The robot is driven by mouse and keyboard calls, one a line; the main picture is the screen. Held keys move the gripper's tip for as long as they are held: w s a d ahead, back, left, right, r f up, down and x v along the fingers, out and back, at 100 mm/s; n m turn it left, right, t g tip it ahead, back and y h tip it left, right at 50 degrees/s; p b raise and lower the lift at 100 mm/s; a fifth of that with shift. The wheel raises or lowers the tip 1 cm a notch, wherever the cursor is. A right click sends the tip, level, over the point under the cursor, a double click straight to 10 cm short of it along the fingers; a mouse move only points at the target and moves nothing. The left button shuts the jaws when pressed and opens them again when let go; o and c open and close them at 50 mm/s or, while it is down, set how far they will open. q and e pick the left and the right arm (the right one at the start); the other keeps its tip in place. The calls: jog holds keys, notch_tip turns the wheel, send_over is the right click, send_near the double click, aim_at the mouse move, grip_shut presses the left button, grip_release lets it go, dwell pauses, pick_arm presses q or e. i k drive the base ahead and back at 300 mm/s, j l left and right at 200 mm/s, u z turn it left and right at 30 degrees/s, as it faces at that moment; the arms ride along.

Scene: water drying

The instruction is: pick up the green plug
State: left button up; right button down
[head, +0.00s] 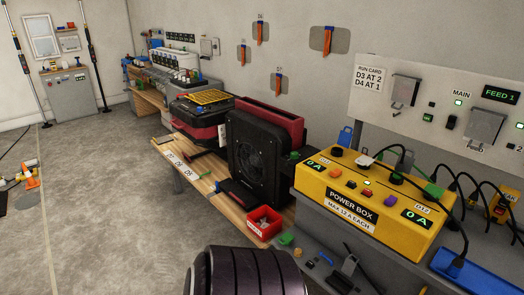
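Several small green pieces show in the head view, and I cannot tell for sure which is the green plug. One green block (432,190) is at the right back of the yellow power box (362,214), among dark cables. A second green piece (286,239) lies on the grey surface just past the red bin. A third, darker green piece (294,155) is beside the black fan unit. A dark, ribbed link of my own arm fills the bottom middle. Neither gripper shows, so what they hold is hidden.
The black fan unit (258,154) stands on the wooden bench (206,180), with a small red bin (264,223) in front of it. Black cables hang right of the power box near a blue power strip (470,272).

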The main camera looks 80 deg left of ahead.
aim_at(398, 168)
jog(key=k+u, duration=0.1)
jog(key=u, duration=1.45)
jog(key=i+j, duration=0.1)
jog(key=j, duration=0.45)
jog(key=i+j, duration=0.1)
jog(key=j, duration=0.45)
